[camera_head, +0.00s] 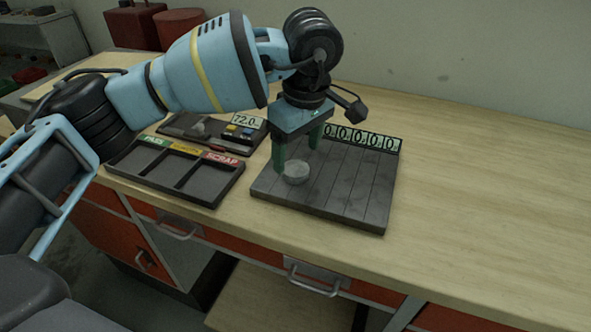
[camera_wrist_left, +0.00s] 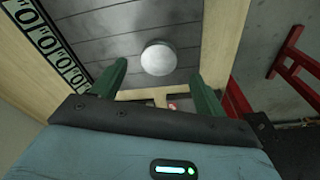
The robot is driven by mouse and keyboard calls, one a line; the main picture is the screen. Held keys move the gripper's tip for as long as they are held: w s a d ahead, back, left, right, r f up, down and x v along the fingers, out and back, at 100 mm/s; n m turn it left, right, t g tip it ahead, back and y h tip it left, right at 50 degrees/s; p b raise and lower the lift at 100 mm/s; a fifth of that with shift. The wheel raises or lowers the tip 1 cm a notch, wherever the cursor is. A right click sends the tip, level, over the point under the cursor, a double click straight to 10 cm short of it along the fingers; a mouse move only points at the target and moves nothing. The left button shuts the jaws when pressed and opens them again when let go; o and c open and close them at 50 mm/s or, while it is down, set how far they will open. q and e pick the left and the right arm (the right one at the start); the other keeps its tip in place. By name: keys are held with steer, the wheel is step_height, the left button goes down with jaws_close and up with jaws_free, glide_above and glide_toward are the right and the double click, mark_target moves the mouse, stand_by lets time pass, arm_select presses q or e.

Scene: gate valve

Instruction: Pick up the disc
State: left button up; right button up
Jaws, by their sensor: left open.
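The disc (camera_head: 296,172) is a small grey round piece lying on a dark slatted board (camera_head: 345,195) on the workbench. In the left wrist view the disc (camera_wrist_left: 158,58) shows pale and round, ahead of the fingertips and between their lines. My left gripper (camera_head: 297,150) points down over the board with its green fingers spread to either side of the disc's area. In the left wrist view the left gripper (camera_wrist_left: 162,80) is open, with nothing between the fingers. My right gripper is not in view.
A tray (camera_head: 190,190) with coloured labels, one reading SCRAP, sits left of the board. Behind it is a device with a display reading 72.0 (camera_head: 243,120). A strip of number displays (camera_head: 362,138) lines the board's back edge. The bench's right side is clear.

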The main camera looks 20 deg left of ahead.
mark_target(296, 168)
arm_select(q)
steer(key=shift+w+a+f, duration=0.1)
steer(key=shift+f, duration=0.9)
steer(key=shift+w+a+f, duration=0.1)
steer(key=shift+f, duration=0.85)
steer(key=shift+c, duration=0.2)
steer(key=c, duration=1.3)
